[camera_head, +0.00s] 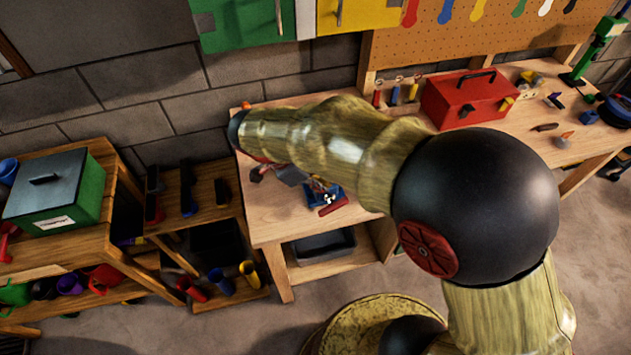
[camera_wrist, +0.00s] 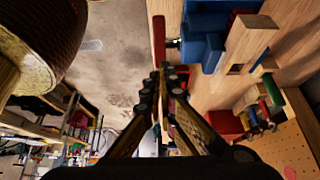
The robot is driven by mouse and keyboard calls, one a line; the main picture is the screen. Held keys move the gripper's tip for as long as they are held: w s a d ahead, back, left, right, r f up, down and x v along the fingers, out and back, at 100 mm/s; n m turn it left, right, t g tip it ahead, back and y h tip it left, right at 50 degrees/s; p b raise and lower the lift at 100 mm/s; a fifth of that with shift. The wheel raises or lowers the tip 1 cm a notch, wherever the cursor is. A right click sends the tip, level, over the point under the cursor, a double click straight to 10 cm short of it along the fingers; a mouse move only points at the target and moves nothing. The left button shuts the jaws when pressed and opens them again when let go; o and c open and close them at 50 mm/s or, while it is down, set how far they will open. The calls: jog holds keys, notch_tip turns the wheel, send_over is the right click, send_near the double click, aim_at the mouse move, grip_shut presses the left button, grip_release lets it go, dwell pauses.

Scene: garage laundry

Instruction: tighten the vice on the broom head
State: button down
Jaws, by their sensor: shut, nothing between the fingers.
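A blue vice (camera_head: 322,194) sits near the front edge of the wooden workbench (camera_head: 262,226), partly hidden by my arm in the head view. In the wrist view the blue vice body (camera_wrist: 203,38) is at upper right, with a red handle bar (camera_wrist: 159,38) at its left. A pale wooden piece (camera_wrist: 250,42) lies beside the blue body; I cannot tell whether it is the broom head or whether the jaws grip it. My gripper (camera_wrist: 162,72) is shut and empty, its fingertips just below the red bar in the picture. I cannot tell whether they touch.
A red toolbox (camera_head: 467,97) stands farther right on the bench, with small tools around it. A green box with a grey lid (camera_head: 60,190) is on the left shelf. A dark tray (camera_head: 323,246) sits under the bench. Floor in front of the bench is open.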

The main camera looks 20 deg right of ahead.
aim_at(340, 202)
jog(key=b+x, duration=0.1)
jog(key=x, duration=0.7)
jog(key=shift+d+f, duration=0.15)
jog(key=shift+f, duration=0.15)
